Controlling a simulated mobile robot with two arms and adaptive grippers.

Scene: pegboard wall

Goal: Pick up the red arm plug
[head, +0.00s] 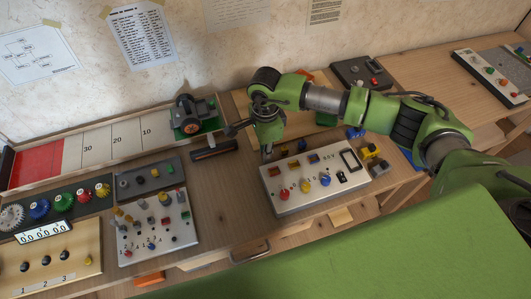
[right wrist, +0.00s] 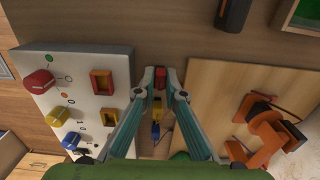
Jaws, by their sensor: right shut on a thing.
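My right gripper (right wrist: 160,88) points down with its two teal fingers close together, shut on a small red block, the red arm plug (right wrist: 160,76), at the fingertips. In the head view the same gripper (head: 267,153) is just behind the back left corner of the white panel (head: 274,207). The plug cannot be made out there. In the right wrist view a yellow piece (right wrist: 157,107) and a blue piece (right wrist: 155,130) show between the fingers. The white panel, with red and yellow sockets, lies left of the fingers. My left gripper is not in view.
The panel carries a red knob (head: 284,194), a yellow knob (head: 305,186) and a blue knob (head: 325,180). A black bar (head: 214,149) lies left of the gripper. An orange object (right wrist: 265,130) rests on a wooden board. Bare table shows between bar and panel.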

